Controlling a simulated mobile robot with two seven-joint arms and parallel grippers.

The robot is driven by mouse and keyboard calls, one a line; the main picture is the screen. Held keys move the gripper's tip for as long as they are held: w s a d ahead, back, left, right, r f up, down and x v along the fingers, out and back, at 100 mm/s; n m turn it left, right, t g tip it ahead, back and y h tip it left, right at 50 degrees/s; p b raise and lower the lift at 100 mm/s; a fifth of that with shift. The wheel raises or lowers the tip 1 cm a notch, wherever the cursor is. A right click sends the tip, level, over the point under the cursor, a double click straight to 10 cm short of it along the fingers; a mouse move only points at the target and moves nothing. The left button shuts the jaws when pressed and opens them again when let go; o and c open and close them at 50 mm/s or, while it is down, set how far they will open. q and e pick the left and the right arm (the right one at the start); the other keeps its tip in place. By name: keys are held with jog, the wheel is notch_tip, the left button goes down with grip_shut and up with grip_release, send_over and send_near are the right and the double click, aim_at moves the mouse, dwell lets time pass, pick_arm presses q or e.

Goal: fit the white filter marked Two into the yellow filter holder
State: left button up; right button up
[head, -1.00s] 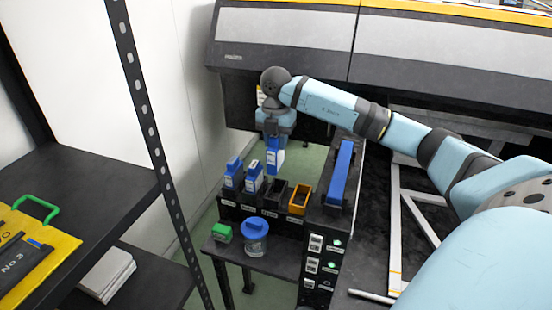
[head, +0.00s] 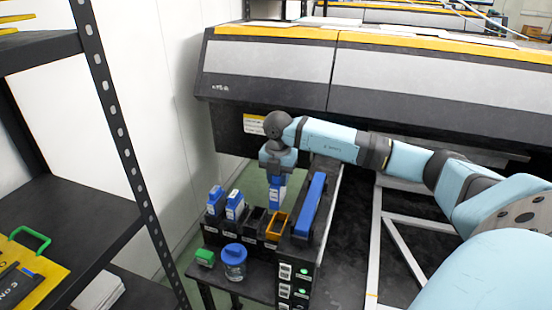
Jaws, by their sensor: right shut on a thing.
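My right gripper (head: 277,174) is shut on a white filter with blue parts (head: 276,194) and points down. It holds the filter upright at the row of holders, in line with the yellow filter holder (head: 277,228). The filter's lower end is close to the holder's top opening; I cannot tell whether it touches or is inside. The marking on the filter is too small to read. My left gripper is not in view.
Two similar blue-and-white filters (head: 234,205) stand in holders to the left, with a dark holder (head: 254,220) between. A long blue piece (head: 309,205) lies right. A blue-lidded jar (head: 234,264) and green block (head: 205,257) stand in front. A black shelf (head: 75,220) is left.

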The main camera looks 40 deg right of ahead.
jog(key=shift+s+f, duration=0.15)
jog(key=shift+f, duration=0.05)
jog(key=shift+f+b, duration=0.8)
jog(key=shift+f, duration=0.3)
notch_tip(320, 180, down, 2)
jog(key=shift+f+b, duration=0.2)
jog(key=shift+b, duration=0.7)
jog(key=shift+f+b, duration=0.5)
jog(key=shift+f, duration=0.25)
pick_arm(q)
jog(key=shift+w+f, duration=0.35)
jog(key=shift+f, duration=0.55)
pick_arm(e)
jog(key=shift+f, duration=0.4)
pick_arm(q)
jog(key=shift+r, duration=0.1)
pick_arm(e)
jog(key=shift+f, duration=0.15)
jog(key=shift+f, duration=0.2)
pick_arm(q)
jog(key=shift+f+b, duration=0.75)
jog(key=shift+b, duration=0.1)
pick_arm(e)
jog(key=shift+f, duration=1.4)
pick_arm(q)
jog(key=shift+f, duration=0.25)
pick_arm(e)
jog(key=shift+f, duration=0.6)
